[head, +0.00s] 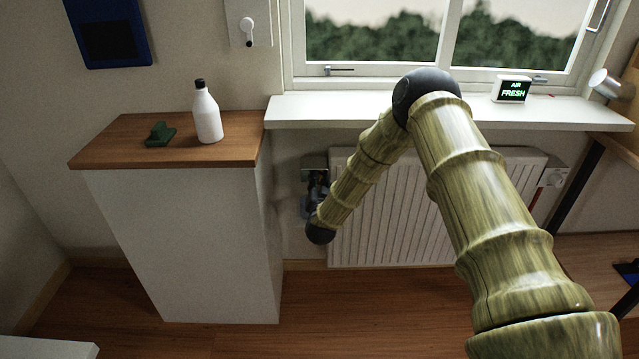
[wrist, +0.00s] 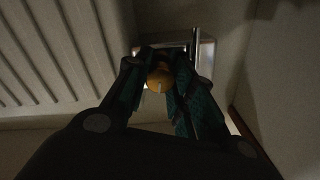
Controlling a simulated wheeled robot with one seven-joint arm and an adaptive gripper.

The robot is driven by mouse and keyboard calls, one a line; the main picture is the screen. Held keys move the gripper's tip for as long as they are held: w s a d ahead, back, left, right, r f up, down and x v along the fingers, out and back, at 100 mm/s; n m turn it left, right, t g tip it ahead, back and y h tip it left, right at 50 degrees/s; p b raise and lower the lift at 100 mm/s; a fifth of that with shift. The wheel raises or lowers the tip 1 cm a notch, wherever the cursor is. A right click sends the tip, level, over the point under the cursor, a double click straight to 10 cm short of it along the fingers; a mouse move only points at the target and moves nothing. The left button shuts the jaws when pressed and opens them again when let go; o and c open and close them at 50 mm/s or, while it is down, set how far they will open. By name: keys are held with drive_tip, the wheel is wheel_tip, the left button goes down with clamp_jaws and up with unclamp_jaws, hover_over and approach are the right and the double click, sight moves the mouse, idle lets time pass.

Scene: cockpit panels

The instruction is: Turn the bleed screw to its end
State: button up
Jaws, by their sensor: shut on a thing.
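The bleed screw (wrist: 159,80) shows in the wrist view as a round, brass-yellow head with a pale slot or mark. My gripper (wrist: 160,66) has its dark teal fingers on either side of it and is shut on it. A metal fitting (wrist: 205,58) sits behind the fingers. In the head view my gripper (head: 315,197) is at the left end of the white radiator (head: 480,215), under the window sill. There the screw is hidden behind my gripper and arm.
A wooden-topped cabinet (head: 215,240) stands close left of my gripper. On it are a white bottle (head: 207,115) and a dark green object (head: 159,134). The floor in front is clear.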

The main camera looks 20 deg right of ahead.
drive_tip(key=o, duration=1)
drive_tip(key=shift+a+f, duration=0.15)
drive_tip(key=shift+f, duration=0.1)
drive_tip(key=shift+o, duration=0.2)
drive_tip(key=shift+r, duration=0.1)
drive_tip(key=shift+s, duration=0.1)
drive_tip(key=v, duration=1.2)
